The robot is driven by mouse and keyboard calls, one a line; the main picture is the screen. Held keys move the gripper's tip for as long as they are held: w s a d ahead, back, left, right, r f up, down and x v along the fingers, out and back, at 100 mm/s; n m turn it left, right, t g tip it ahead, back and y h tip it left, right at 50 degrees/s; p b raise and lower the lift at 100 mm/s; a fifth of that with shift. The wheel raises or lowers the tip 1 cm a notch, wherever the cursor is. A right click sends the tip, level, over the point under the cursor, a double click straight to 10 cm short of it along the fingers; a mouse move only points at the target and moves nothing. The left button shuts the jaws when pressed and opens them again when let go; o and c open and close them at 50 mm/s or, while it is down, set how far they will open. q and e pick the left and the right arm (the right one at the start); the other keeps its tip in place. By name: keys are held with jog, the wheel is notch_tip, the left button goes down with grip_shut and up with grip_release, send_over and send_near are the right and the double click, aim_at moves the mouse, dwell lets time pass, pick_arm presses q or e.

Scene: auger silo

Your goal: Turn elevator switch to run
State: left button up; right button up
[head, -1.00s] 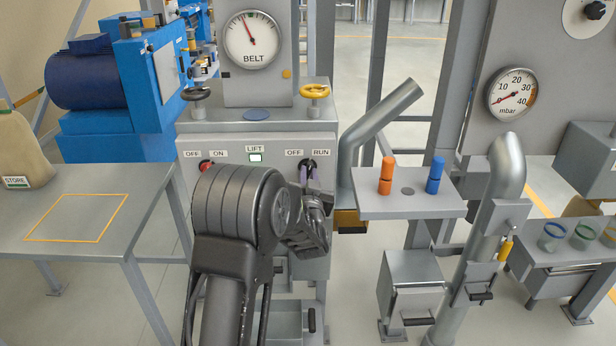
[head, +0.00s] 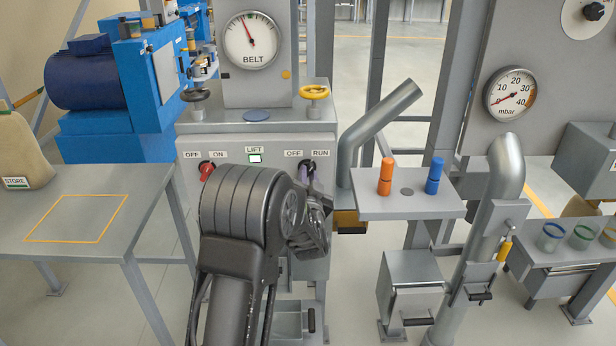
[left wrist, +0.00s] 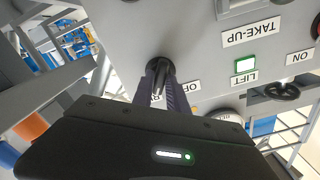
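The elevator switch (head: 308,165) is a small black lever knob between the OFF and RUN labels, on the right of the grey cabinet front below the belt gauge. It also shows in the left wrist view (left wrist: 158,68). My left gripper (head: 308,176) is at this switch, its two purplish fingers (left wrist: 160,82) close together on either side of the lever; they look shut on it. The lever's exact angle is hard to tell behind the fingers. The LIFT lamp (head: 255,158) glows pale, and green in the wrist view (left wrist: 245,65). My right gripper is not in view.
A red switch (head: 206,172) with OFF and ON labels sits on the cabinet's left. A yellow handwheel (head: 314,92) and a dark handwheel (head: 196,95) are above. A grey shelf (head: 407,207) with orange and blue pegs stands right, beside a slanted pipe (head: 380,125).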

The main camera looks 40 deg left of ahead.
pick_arm(q)
jog(key=o, duration=0.3)
jog(key=shift+o, duration=0.2)
jog(key=b+v, duration=0.1)
jog(key=v, duration=0.6)
jog(key=shift+s+d, duration=0.25)
jog(key=shift+s, duration=0.05)
